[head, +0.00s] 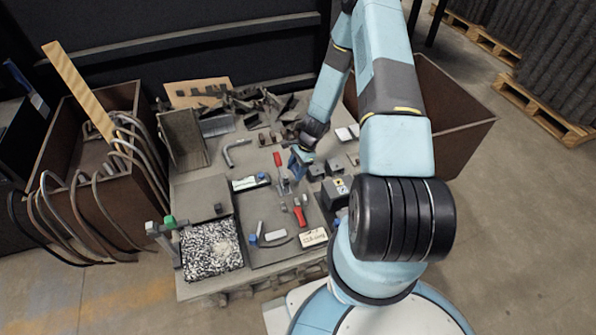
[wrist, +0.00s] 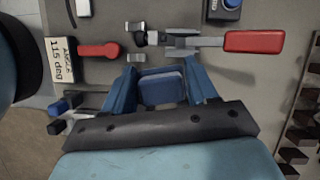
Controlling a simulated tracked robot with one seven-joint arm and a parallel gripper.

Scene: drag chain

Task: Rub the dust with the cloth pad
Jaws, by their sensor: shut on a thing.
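My gripper (wrist: 161,86) has two blue fingers, shut on a blue block-like pad, which I take for the cloth pad (wrist: 162,90). The pad sits squarely between the fingers, over a grey plate (wrist: 270,75); I cannot tell if it touches anything below. In the head view my gripper (head: 299,160) is over the middle of the cluttered table, near a red-handled clamp (head: 278,160). The pad is too small to make out there. I cannot make out any dust patch for certain in either view.
A red-handled clamp (wrist: 252,41) lies just beyond my fingers, with another red lever (wrist: 98,50) at left beside a "115 deg" card (wrist: 62,62). A tray of speckled chips (head: 212,250) is at the table's front left. Brown bins (head: 65,205) flank the table.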

